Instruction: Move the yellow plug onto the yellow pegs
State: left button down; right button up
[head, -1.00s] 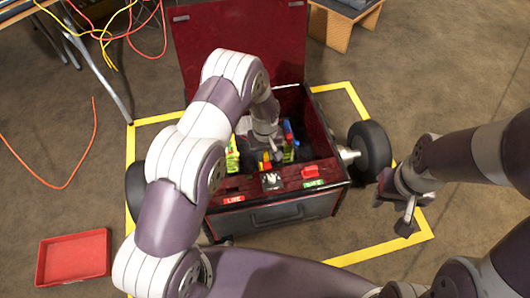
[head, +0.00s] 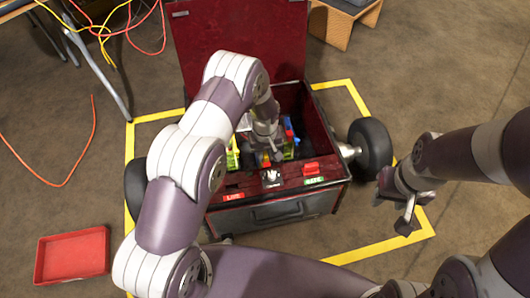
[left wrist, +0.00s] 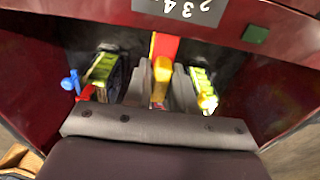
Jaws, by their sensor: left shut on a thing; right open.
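My left gripper (left wrist: 160,88) reaches down into the open dark red box. In the left wrist view its two grey fingers are shut on a yellow plug (left wrist: 162,70), with a red part directly beyond it. In the head view the left gripper (head: 266,150) is inside the box, mostly hidden by its own arm. Yellow-green blocks stand on both sides of the fingers, one on the left (left wrist: 103,72) and one on the right (left wrist: 202,85) in the wrist view. I cannot make out the yellow pegs clearly. My right gripper (head: 404,215) is open and empty, outside the box.
The box (head: 330,195) has its lid (head: 240,45) raised at the back. A red switch (head: 311,169) sits on its front panel. A blue part (head: 289,130) stands inside at the right. A wheel (head: 370,150) flanks the box. A red tray (head: 72,255) lies on the floor.

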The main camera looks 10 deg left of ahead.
aim_at(265, 153)
pick_arm(q)
jog(key=shift+f+b, duration=0.3)
jog(key=shift+f, duration=0.25)
jog(key=c, duration=0.9)
grip_release()
jog(key=shift+o, duration=0.2)
notch_tip(265, 153, up, 12)
jog(key=p, duration=0.6)
jog(key=shift+f, duration=0.1)
jog(key=shift+r, duration=0.5)
